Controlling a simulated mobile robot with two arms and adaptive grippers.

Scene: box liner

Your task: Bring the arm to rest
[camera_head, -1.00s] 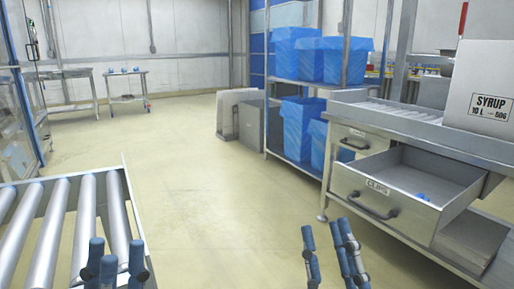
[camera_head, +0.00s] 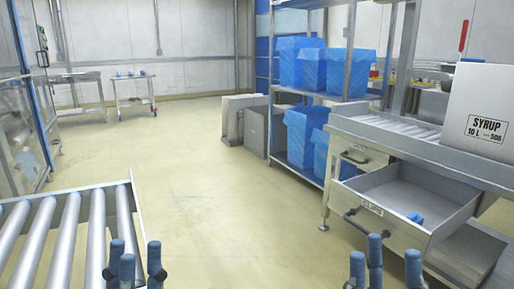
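My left gripper (camera_head: 137,254) stands at the bottom left, its blue-tipped fingers pointing up in front of the roller conveyor's right end. The fingers are apart with nothing between them. My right gripper (camera_head: 388,258) stands at the bottom right, in front of the open drawer unit. Its blue-tipped fingers are spread and nothing shows between them. The lower parts of both grippers are cut off by the frame edge.
The roller conveyor (camera_head: 67,233) is at the lower left. An open drawer (camera_head: 375,216) labelled CLIPS holds a small blue item (camera_head: 415,218). A SYRUP box (camera_head: 485,110) stands on the right bench. Blue-lined boxes (camera_head: 346,72) fill the rack. The middle floor (camera_head: 215,190) is clear.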

